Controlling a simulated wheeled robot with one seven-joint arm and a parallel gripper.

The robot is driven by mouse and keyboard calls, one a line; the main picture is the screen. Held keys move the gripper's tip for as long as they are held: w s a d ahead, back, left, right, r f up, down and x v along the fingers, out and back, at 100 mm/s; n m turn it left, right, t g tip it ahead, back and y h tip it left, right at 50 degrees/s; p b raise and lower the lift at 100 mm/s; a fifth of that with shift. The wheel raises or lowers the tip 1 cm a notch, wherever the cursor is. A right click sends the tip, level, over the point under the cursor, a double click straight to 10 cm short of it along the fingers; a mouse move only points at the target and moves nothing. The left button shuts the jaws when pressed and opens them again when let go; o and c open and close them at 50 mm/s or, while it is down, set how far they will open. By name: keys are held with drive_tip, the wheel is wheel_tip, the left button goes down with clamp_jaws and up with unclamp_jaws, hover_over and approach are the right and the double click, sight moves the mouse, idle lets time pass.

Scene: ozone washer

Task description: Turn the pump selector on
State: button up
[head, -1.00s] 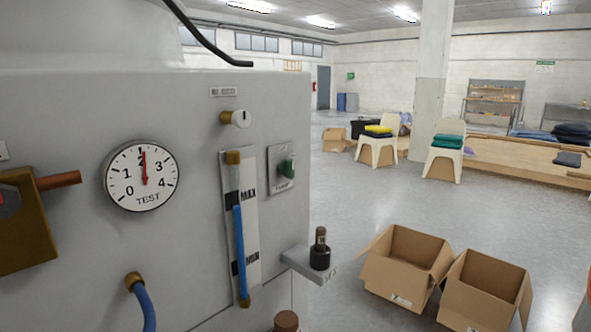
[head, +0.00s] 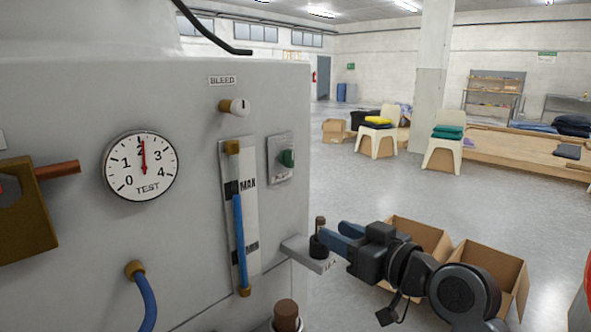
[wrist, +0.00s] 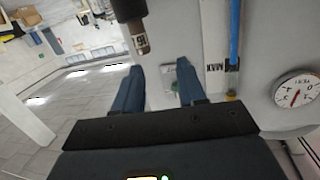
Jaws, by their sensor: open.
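The plate's lettering is too small to read in the head view now. My gripper (head: 340,237) is open and empty, below and to the right of the selector, apart from it. Its blue fingers are beside the small bracket in the head view.
A black-and-brass fitting (head: 318,243) stands on a bracket (head: 300,252) close to my fingers; it also shows in the wrist view (wrist: 136,28). A blue-tube gauge (head: 240,235), white bleed knob (head: 239,107) and test dial (head: 141,166) are to the left. Open boxes (head: 418,235) stand behind my arm.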

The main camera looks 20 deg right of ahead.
sight(292, 158)
drive_tip(key=w+r+n+y, duration=0.25)
drive_tip(key=w+r, duration=0.25)
drive_tip(key=r, duration=0.6)
drive_tip(key=shift+y, duration=0.25)
drive_tip(key=x, duration=0.3)
drive_tip(key=p+x, duration=0.1)
drive_tip(key=x, duration=0.3)
drive_tip(key=shift+w+a, duration=0.15)
drive_tip(key=shift+a, duration=0.4)
drive_tip(key=c, duration=0.7)
